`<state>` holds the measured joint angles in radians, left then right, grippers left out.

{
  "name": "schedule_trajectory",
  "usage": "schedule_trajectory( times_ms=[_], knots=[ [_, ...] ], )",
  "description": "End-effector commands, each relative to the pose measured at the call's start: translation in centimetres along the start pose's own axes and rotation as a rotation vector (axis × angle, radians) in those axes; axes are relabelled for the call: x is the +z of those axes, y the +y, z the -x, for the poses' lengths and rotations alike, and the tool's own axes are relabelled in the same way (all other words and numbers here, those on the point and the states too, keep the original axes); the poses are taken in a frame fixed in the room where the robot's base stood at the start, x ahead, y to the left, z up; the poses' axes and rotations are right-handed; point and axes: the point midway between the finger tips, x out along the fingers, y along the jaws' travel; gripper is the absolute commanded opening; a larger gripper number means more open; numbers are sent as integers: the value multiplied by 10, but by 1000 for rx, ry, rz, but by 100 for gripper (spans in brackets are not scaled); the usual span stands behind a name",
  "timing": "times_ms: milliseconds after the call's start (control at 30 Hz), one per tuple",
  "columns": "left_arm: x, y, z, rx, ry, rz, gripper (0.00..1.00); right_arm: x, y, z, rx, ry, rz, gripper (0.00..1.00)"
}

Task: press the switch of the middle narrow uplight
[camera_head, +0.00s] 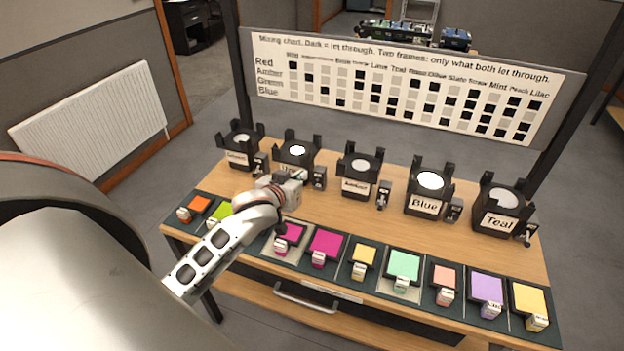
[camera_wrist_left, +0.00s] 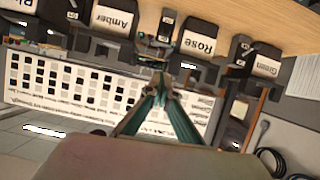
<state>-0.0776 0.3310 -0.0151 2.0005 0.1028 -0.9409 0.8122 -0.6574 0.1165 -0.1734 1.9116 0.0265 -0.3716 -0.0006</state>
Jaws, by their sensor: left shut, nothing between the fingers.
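A row of black uplights stands on the wooden table: the far left one (camera_head: 241,142), the second (camera_head: 297,152), the third and middle of the row (camera_head: 360,168), one labelled Blue (camera_head: 428,186) and one labelled Teal (camera_head: 500,206). Each has a small switch box at its right, such as the middle one's (camera_head: 384,195). Which uplights count as narrow I cannot tell. My left gripper (camera_head: 300,176) is shut and empty, in front of the second uplight and partly covering its label. Its fingers (camera_wrist_left: 161,80) meet in the wrist view, below the Rose label (camera_wrist_left: 198,45).
Coloured gel frames, such as the green one (camera_head: 404,265), line the table's front edge. A mixing chart (camera_head: 400,85) on posts stands behind the uplights. A white radiator (camera_head: 90,120) is at the left. My left arm covers part of the frame row.

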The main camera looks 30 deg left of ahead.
Motion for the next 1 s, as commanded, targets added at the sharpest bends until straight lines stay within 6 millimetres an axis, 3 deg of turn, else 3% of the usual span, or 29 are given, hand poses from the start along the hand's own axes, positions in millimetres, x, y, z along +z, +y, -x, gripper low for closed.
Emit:
schedule_trajectory(
  times_ms=[567, 700, 1000],
  knots=[
    [0, -1, -97, -2, 0, -2, 0, -2, 2, -1, -1, 5, 9, 40],
    [24, 0, -99, -1, -3, -3, 0, -3, 2, -1, -1, 7, 10, 40],
    [39, 0, -103, 0, 0, -1, 0, -3, 4, 0, 3, 4, 8, 40]
  ],
)
